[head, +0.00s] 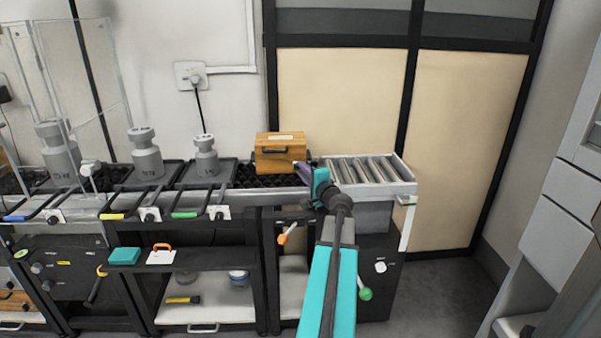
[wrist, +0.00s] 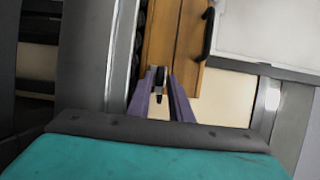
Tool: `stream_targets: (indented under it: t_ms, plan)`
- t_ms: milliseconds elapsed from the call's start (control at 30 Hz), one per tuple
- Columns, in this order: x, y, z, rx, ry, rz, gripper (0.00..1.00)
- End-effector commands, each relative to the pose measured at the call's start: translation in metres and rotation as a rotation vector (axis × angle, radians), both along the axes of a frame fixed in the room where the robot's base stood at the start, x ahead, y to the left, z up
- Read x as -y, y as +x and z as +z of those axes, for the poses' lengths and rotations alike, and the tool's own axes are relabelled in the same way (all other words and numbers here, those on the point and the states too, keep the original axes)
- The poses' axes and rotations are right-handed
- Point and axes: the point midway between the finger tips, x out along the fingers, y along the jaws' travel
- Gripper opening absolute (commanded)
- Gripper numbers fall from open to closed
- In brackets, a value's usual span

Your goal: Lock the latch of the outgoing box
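The wooden box (head: 280,158) has a black handle and a pale label on its lid. It sits on the dark roller track, just left of the grey roller platform. In the wrist view the box's wooden face (wrist: 178,45) fills the top middle, with the black handle (wrist: 208,32) at right. A small grey and black latch (wrist: 159,76) shows on the box's near edge. My gripper (head: 301,168) is at the box's lower right front. In the wrist view its purple fingers (wrist: 161,84) stand apart on either side of the latch; contact cannot be told.
The grey roller platform (head: 368,170) lies right of the box. Metal weights (head: 145,155) stand on trays to the left. A front rail with coloured handles (head: 185,215) runs along the bench. An orange-handled lever (head: 288,234) and a green knob (head: 365,294) stick out below.

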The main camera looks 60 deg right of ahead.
Motion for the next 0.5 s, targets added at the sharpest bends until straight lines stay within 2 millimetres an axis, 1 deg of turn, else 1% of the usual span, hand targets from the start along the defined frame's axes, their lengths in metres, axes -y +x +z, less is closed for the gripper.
stream_targets:
  t_ms: [33,200,467,500]
  plan:
    - [0.0027,0.0033,-0.0001,0.000,0.000,0.000,0.19]
    - [0.0048,0.0074,0.0001,0.000,0.000,0.000,0.19]
    - [0.0048,0.0076,0.0001,0.000,0.000,0.000,0.19]
    - [0.0047,0.0075,0.0001,0.000,0.000,0.000,0.17]
